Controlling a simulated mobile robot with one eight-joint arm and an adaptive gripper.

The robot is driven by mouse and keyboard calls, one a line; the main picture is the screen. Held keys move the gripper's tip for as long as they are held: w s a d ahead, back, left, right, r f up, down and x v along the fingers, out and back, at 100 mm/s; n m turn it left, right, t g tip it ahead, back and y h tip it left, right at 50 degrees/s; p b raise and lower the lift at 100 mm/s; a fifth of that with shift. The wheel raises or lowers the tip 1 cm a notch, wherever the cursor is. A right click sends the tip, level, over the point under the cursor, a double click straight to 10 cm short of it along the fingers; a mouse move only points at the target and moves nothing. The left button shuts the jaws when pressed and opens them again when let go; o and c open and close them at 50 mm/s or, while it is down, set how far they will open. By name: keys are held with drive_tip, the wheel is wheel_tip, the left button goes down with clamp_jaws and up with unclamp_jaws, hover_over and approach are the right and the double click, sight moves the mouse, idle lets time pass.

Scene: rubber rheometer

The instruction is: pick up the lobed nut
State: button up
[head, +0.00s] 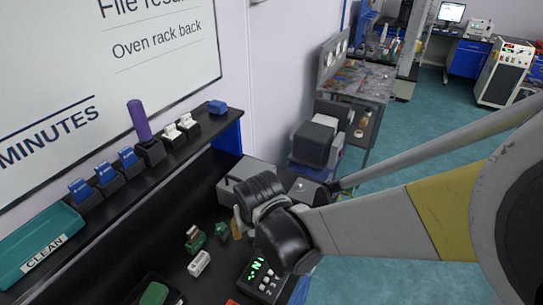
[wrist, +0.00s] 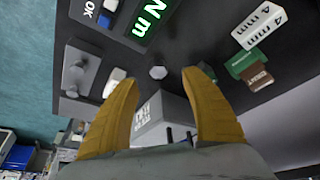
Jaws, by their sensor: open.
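A small pale grey, many-sided piece (wrist: 158,72) that looks like the lobed nut shows in the wrist view on the dark bench top. It appears between the tips of my gripper (wrist: 160,77), whose two yellow fingers are spread apart with nothing held. I cannot tell how far the tips are above it. In the head view my wrist hides most of the gripper; only a bit of a yellow finger (head: 237,228) shows. The nut cannot be made out there.
A torque unit with a green display (head: 258,270) stands near, also in the wrist view (wrist: 150,20). A white "4 mm" block (wrist: 258,25), green block (wrist: 243,62) and brown block (wrist: 258,78) lie right. A grey block (wrist: 82,72) and a lettered grey box (wrist: 160,112) are close.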

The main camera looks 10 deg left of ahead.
sight(253, 235)
drive_tip(key=x, duration=0.3)
drive_tip(key=b+x, duration=0.1)
drive_tip(key=x, duration=0.2)
drive_tip(key=shift+w+d+b, duration=0.1)
drive_tip(key=shift+w+b, duration=0.2)
drive_tip(key=c, duration=1.2)
